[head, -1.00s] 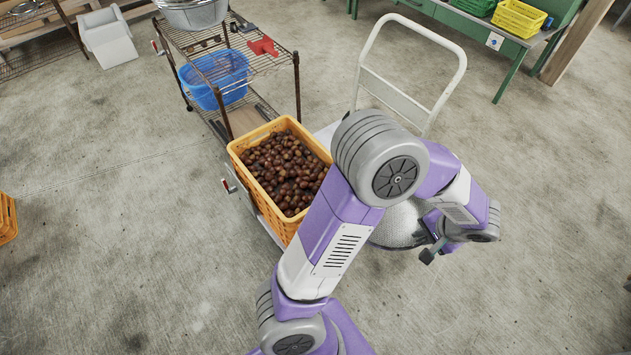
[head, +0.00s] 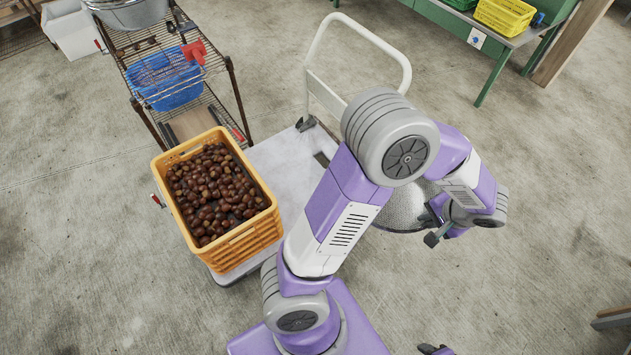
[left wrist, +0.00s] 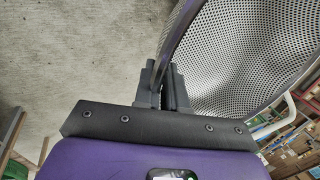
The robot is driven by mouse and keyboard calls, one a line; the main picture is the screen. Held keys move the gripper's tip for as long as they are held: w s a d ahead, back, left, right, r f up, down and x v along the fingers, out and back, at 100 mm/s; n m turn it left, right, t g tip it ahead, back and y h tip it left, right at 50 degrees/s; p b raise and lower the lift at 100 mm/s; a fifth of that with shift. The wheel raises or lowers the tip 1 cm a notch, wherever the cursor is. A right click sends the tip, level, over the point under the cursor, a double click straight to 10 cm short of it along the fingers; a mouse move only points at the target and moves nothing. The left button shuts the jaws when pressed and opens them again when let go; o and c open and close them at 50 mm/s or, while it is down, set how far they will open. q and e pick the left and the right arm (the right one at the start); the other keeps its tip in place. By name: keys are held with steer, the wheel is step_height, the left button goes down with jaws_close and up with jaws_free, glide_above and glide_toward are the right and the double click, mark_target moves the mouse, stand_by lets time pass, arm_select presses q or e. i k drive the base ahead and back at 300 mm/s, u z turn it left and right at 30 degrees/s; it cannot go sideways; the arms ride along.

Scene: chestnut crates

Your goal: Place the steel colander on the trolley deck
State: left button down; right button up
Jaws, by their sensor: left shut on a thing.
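The steel colander (head: 402,209) is a perforated silver bowl, partly hidden behind my left arm in the head view. My left gripper (head: 430,226) is shut on its rim. The left wrist view shows the fingers (left wrist: 168,88) pinching the rim, with the perforated wall (left wrist: 240,50) to the right. The colander is held right of the trolley, apparently over the floor. The trolley deck (head: 283,163) is pale, with bare surface right of the crate; my arm hides its right part. A dark piece at the bottom edge may be my right gripper (head: 435,349).
An orange crate (head: 250,240) full of chestnuts stands on the deck's left side. The trolley's white handle (head: 408,75) rises at the far end. A wire rack (head: 232,85) with a blue basket (head: 165,85) stands behind left. Open concrete floor lies to the right.

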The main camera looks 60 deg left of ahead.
mark_target(298, 184)
steer(key=i, duration=1.75)
steer(key=u, duration=2.7)
steer(key=i, duration=1)
